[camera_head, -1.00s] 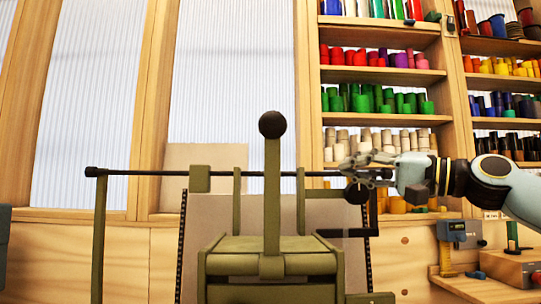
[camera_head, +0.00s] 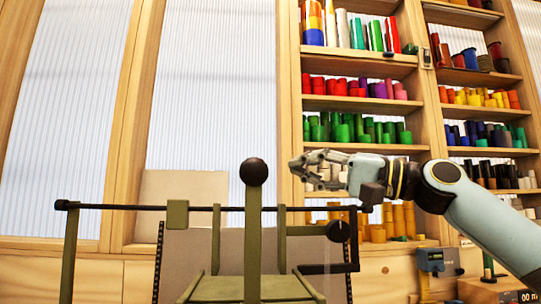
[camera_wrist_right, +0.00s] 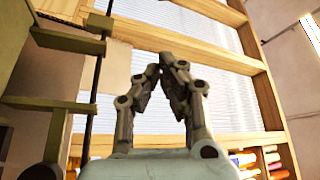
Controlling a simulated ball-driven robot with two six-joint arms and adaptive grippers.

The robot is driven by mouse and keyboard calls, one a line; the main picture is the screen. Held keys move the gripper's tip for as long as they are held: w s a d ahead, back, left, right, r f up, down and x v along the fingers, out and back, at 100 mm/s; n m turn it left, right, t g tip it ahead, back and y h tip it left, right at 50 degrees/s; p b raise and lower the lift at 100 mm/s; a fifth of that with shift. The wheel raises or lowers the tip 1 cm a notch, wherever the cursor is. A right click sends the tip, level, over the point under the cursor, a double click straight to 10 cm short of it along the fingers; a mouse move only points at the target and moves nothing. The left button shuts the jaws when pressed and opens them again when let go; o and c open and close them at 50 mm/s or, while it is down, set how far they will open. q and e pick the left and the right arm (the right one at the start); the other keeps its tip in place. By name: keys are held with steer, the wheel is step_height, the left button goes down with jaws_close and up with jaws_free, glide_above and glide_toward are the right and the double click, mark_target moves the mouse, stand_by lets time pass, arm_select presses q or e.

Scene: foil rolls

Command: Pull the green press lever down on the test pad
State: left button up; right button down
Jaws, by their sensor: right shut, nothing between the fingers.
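The green press lever (camera_head: 253,235) stands upright at the middle of the head view, with a dark ball knob (camera_head: 253,172) on top. It belongs to an olive-green press whose frame (camera_head: 216,240) shows around it. My right gripper (camera_head: 300,170) is to the right of the knob, at about its height in the picture, apart from it. The gripper is shut and empty. In the right wrist view its fingers (camera_wrist_right: 160,68) meet at the tips, and olive parts of the press (camera_wrist_right: 68,42) show at the left. The left gripper is out of view, and a test pad cannot be made out.
A dark horizontal rod (camera_head: 115,207) runs across the press, with a dark round knob (camera_head: 338,231) at its right. Shelves (camera_head: 360,103) of coloured rolls stand behind. A blue-grey clamp-like tool (camera_head: 437,262) is at the lower right.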

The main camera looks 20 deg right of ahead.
steer(key=r+p+x, duration=0.1)
steer(key=p+x, duration=0.2)
steer(key=x, duration=0.4)
steer(key=s+f, duration=0.1)
steer(key=s, duration=0.1)
steer(key=s+a+f+p, duration=0.1)
steer(key=f, duration=0.1)
steer(key=shift+s+a, duration=0.1)
steer(key=shift+s, duration=0.3)
